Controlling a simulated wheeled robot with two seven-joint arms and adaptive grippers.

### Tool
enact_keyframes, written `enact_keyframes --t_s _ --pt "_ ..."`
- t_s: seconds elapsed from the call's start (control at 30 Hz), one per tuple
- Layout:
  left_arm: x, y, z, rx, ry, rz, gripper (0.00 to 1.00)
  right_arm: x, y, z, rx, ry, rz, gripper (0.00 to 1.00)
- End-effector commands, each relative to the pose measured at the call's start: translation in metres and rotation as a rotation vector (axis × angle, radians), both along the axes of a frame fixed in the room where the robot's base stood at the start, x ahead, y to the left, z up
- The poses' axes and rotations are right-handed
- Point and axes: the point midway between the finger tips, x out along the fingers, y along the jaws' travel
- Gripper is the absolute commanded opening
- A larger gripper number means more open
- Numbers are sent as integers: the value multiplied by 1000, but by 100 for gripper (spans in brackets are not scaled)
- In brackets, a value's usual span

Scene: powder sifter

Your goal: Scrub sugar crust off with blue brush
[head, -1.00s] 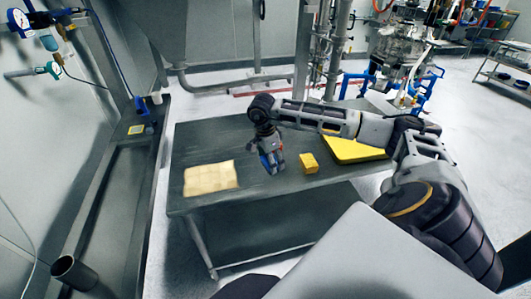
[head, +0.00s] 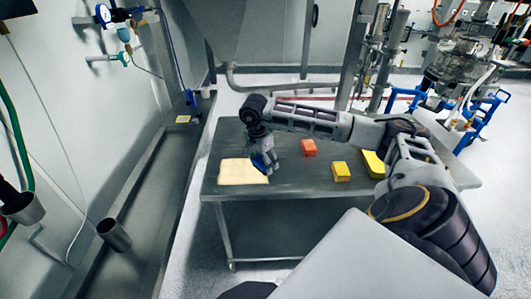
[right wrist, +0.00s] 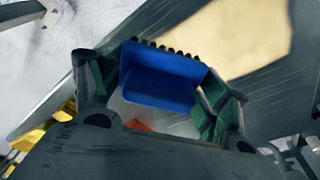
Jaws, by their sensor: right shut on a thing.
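The sugar crust (head: 237,173) is a pale tan patch on the left part of the grey metal table. It also shows in the right wrist view (right wrist: 245,38). My right gripper (head: 265,166) is shut on the blue brush (right wrist: 158,76), whose blue block with dark bristles sits between the fingers. In the head view, the brush is at or just above the patch's right edge; I cannot tell whether the bristles touch it. My left gripper is not clearly in view.
A red block (head: 309,147) and a yellow block (head: 341,171) stand right of the gripper. A larger yellow object (head: 373,163) lies farther right, partly behind my arm. The table (head: 290,188) is bare in front. A dark trough bench (head: 160,190) runs along the left wall.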

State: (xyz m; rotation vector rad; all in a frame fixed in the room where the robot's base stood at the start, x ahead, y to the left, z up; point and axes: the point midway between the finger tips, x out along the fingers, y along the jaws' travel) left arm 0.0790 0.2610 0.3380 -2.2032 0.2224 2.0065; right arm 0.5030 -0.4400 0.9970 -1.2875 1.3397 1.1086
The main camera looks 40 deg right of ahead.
Motion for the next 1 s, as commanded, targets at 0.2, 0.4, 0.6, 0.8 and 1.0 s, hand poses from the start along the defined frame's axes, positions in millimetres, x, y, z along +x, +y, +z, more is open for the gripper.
enact_keyframes --t_s 0.2,0.4,0.6,0.8,1.0 --pt "0 2 0 2 0 -1 40 5 5 0 1 -2 68 57" --pt "0 5 0 4 0 -2 40 8 8 0 1 -1 125 57" --pt "0 4 0 4 0 -2 40 10 9 0 0 -2 170 57" --pt "0 4 0 4 0 -2 40 10 8 0 0 -1 186 57" --pt "0 4 0 4 0 -2 40 10 9 0 0 -1 185 57"
